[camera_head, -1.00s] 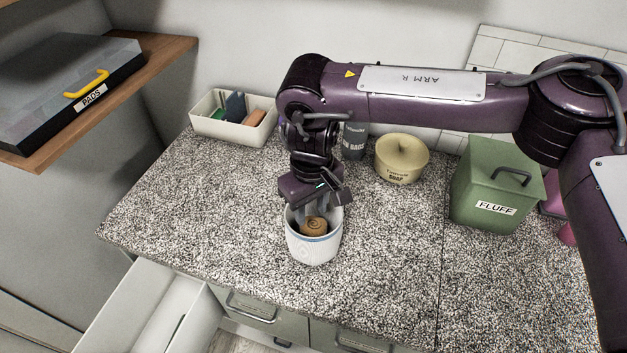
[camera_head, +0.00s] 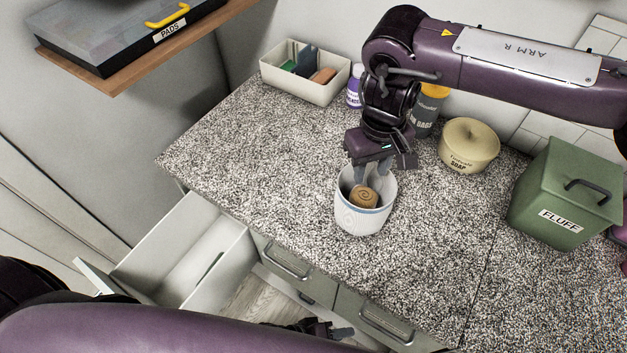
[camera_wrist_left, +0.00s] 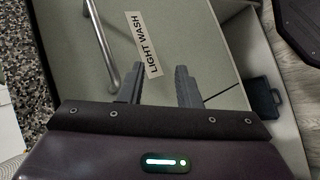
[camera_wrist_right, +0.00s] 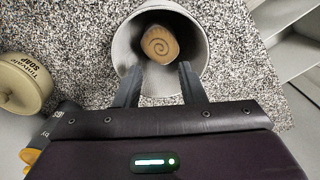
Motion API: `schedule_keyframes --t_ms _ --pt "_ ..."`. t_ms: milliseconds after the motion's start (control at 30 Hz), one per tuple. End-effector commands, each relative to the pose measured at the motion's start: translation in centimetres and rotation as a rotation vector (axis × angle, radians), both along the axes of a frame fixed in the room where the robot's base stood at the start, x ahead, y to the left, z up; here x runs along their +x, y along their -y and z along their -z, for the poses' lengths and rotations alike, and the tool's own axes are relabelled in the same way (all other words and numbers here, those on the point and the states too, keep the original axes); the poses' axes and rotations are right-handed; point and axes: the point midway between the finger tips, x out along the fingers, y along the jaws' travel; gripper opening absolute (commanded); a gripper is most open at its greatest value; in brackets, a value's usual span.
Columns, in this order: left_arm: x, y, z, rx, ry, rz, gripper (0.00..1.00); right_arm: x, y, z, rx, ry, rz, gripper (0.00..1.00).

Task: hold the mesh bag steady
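I see no mesh bag in any view. My left gripper (camera_head: 335,331) is low at the bottom of the head view, near the drawer fronts. In the left wrist view its fingers (camera_wrist_left: 160,85) are apart and empty, over a panel labelled LIGHT WASH (camera_wrist_left: 125,60) with a metal handle. My right gripper (camera_head: 371,173) points down at the mouth of a white pot (camera_head: 362,218). In the right wrist view its fingers (camera_wrist_right: 160,85) are apart at the pot's near rim. A brown swirl-topped item (camera_wrist_right: 160,44) sits inside the pot, beyond the fingertips.
An open white drawer (camera_head: 205,250) juts out at the left. A bin of pads (camera_head: 303,88), a bags canister (camera_head: 425,112), a soap tub (camera_head: 468,148) and a green FLUFF box (camera_head: 562,190) stand on the speckled counter (camera_head: 260,160). A PADS case (camera_head: 110,40) sits on the shelf.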

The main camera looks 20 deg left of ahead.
Motion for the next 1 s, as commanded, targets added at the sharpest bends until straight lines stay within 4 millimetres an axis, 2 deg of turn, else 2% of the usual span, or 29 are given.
schedule_keyframes --t_ms 33,167,200,300,400,600,800,867,1000 --pt "-0.1 1.4 -2.8 -0.08 -0.023 -0.004 0.3 0.0 0.0 0.0 0.0 0.0 0.0 0.36" --pt "0.6 3.5 -10.2 -0.268 -0.063 -0.001 0.3 0.0 0.0 0.0 0.0 0.0 0.0 0.36" --pt "1.2 3.6 -12.4 -0.308 -0.045 0.02 0.3 0.0 0.0 0.0 0.0 0.0 0.0 0.36" --pt "3.4 2.5 -16.8 -0.329 0.099 0.115 0.3 0.0 0.0 0.0 0.0 0.0 0.0 0.36" --pt "6.0 0.5 -19.9 -0.263 0.351 0.256 0.3 0.0 0.0 0.0 0.0 0.0 0.0 0.36" --pt "10.5 -3.3 -24.5 -0.043 0.866 0.517 0.3 0.0 0.0 0.0 0.0 0.0 0.0 0.36" --pt "15.1 -6.4 -28.4 0.236 1.236 0.66 0.3 0.0 0.0 0.0 0.0 0.0 0.0 0.36" --pt "16.8 -7.2 -29.3 0.337 1.289 0.658 0.3 0.0 0.0 0.0 0.0 0.0 0.0 0.36" --pt "19.6 -8.7 -30.0 0.496 1.282 0.598 0.3 0.0 0.0 0.0 0.0 0.0 0.0 0.36"
